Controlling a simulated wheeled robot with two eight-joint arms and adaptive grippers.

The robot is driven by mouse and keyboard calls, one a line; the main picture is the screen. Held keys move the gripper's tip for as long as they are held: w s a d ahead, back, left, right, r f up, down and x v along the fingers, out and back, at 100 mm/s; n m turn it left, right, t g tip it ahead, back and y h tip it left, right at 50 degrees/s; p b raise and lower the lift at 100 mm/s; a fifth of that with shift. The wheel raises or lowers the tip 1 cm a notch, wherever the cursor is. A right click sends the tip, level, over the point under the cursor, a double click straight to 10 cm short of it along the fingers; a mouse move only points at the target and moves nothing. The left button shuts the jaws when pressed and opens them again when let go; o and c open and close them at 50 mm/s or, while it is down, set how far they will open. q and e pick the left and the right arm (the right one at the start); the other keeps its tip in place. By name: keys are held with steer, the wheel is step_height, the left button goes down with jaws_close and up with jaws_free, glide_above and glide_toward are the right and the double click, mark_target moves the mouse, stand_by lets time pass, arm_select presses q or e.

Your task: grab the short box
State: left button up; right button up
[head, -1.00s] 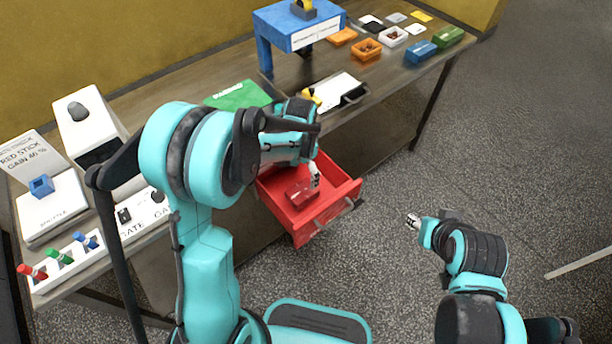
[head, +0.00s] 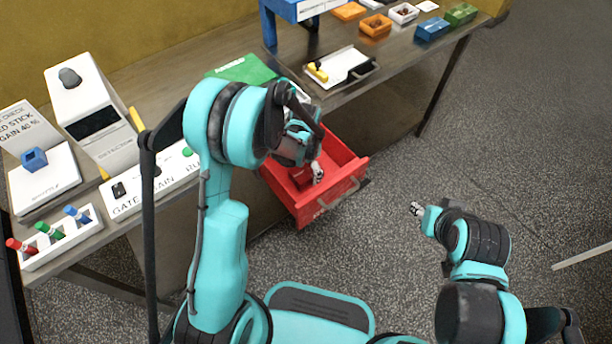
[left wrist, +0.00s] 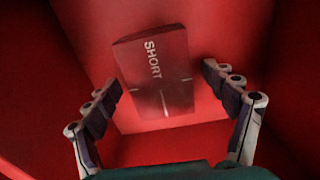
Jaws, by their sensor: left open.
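The short box is a dark red block with the white word SHORT on top. It lies in the red drawer (head: 336,203) and shows in the left wrist view (left wrist: 152,75), a little tilted in the picture, beyond and between my fingers. In the head view my left arm covers most of it. My left gripper (head: 316,172) reaches down into the drawer. In the left wrist view its fingers (left wrist: 163,95) are spread wide and empty. My right gripper (head: 417,208) hangs over the floor at the right, clear of the drawer; its fingers are too small to read.
The drawer is pulled out from under the table (head: 386,78), its walls close around my left gripper. On the table stand a white detector (head: 92,117), a switch panel (head: 151,185), a white tray (head: 343,68) and several small bins. Floor at the right is free.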

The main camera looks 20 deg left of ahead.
arm_select(q)
steer(key=shift+f, duration=0.35)
steer(key=shift+r, duration=0.1)
steer(key=c, duration=1.3)
steer(key=shift+c, duration=0.2)
